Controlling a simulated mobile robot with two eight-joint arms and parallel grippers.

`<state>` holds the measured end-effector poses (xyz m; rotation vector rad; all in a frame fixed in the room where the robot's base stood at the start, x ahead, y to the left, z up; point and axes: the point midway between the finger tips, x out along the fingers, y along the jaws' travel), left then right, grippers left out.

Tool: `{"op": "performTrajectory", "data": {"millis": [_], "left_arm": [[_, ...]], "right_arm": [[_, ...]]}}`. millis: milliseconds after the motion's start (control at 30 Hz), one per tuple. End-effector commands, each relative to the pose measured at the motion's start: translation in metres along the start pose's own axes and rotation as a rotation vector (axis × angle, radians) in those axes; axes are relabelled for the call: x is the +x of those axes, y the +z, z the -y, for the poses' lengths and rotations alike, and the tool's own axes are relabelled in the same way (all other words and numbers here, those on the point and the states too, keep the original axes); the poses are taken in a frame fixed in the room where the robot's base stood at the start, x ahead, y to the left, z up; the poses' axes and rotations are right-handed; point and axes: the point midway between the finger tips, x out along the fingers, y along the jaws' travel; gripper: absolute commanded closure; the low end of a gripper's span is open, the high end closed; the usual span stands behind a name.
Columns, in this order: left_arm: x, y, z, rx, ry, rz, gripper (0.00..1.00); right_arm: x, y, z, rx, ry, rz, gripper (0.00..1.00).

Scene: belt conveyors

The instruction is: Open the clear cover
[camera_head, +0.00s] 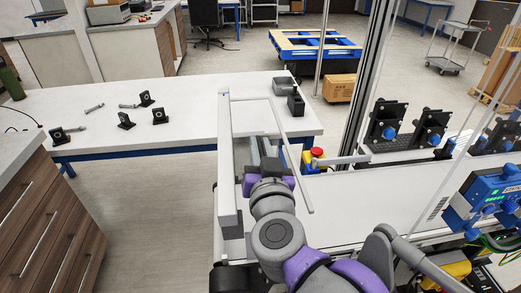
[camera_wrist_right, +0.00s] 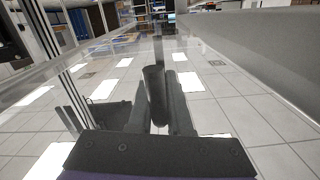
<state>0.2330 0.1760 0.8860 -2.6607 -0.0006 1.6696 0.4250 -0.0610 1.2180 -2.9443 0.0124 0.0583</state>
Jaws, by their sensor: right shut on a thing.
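The clear cover (camera_head: 290,155) is a see-through panel with a thin pale edge, standing over the near side of the table in the head view. In the right wrist view its clear sheet spreads across the picture with faint reflections. My right gripper (camera_head: 262,160) is at the cover, its fingers pointing away from me. In the right wrist view the fingers (camera_wrist_right: 160,112) are shut around a dark round bar (camera_wrist_right: 154,88), which looks like the cover's handle. The fingertips are partly hidden in the head view by my wrist. My left gripper is not in view.
A white table (camera_head: 180,108) carries several small black brackets and bolts at left and dark bins (camera_head: 295,103) at right. A red button (camera_head: 317,152) and a metal post stand right of the cover. Wooden drawers (camera_head: 45,215) stand at left. Open floor lies between them.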

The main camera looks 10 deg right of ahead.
Motion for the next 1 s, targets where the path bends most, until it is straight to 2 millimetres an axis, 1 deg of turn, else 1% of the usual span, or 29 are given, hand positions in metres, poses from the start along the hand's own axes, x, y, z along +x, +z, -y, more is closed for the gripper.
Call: {"op": "performTrajectory", "data": {"millis": [33, 167, 267, 400, 600, 800, 1000], "left_arm": [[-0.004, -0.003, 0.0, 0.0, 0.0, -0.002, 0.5], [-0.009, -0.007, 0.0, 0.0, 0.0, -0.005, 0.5], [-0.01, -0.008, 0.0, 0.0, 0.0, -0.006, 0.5], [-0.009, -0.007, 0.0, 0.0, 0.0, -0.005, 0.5], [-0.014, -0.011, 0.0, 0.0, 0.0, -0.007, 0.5], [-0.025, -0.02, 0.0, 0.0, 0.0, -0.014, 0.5], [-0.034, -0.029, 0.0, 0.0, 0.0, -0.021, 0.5]], "right_arm": [[0.001, -0.01, 0.002, 0.003, 0.004, 0.018, 1.0], [0.006, -0.033, 0.007, 0.003, 0.017, 0.088, 1.0], [0.012, -0.055, 0.011, 0.003, 0.031, 0.158, 1.0], [0.025, -0.085, 0.017, 0.002, 0.053, 0.259, 1.0], [0.044, -0.121, 0.024, 0.001, 0.078, 0.381, 1.0], [0.06, -0.147, 0.029, -0.001, 0.096, 0.472, 1.0], [0.072, -0.162, 0.032, -0.002, 0.107, 0.532, 1.0]]}}
